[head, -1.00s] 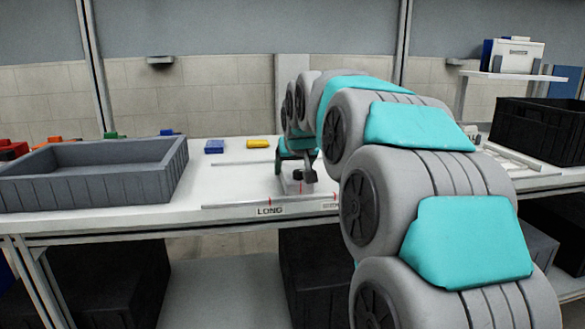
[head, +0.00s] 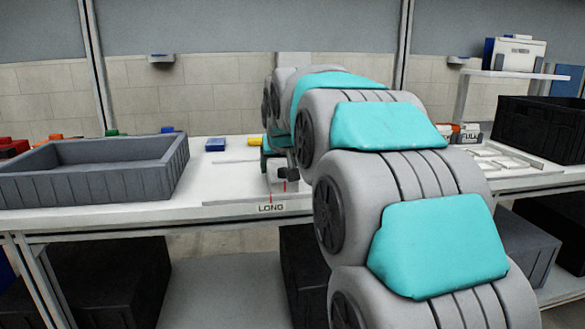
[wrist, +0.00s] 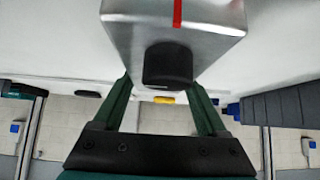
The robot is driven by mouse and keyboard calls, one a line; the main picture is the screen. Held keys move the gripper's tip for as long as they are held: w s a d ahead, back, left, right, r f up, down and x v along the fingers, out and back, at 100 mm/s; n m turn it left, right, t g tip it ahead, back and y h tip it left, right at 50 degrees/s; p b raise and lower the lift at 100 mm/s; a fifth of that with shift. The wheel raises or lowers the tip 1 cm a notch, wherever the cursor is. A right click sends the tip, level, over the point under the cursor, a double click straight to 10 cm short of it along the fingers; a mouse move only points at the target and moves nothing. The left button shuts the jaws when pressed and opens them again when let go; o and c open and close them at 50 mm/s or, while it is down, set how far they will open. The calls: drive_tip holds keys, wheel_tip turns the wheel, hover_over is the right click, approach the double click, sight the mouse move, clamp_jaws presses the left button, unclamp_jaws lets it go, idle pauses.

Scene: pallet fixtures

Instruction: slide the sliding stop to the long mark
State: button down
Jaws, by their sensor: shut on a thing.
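The sliding stop (head: 278,187) is a silver metal block with a red line and a black knob, sitting on the rail (head: 238,203) at the table's front edge. Its red line stands a little to the right of the red long mark (head: 271,198), above the LONG label (head: 271,208). In the wrist view the stop (wrist: 205,30) fills the upper middle. My arm hides the right part of the rail.
A grey open tray (head: 95,192) stands left of the rail. A blue block (head: 215,144) and a yellow block (head: 255,141) lie behind. A black crate (head: 541,130) and white fixtures are at the right. The table just left of the stop is clear.

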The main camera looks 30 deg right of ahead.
sight(266, 180)
drive_tip(key=a, duration=0.1)
drive_tip(key=w+a, duration=0.1)
drive_tip(key=a, duration=0.1)
unclamp_jaws()
drive_tip(key=shift+s, duration=0.1)
drive_tip(key=b+v, duration=0.1)
drive_tip(key=v, duration=0.6)
drive_tip(key=shift+s+a+r, duration=0.15)
drive_tip(key=shift+s+r, duration=0.1)
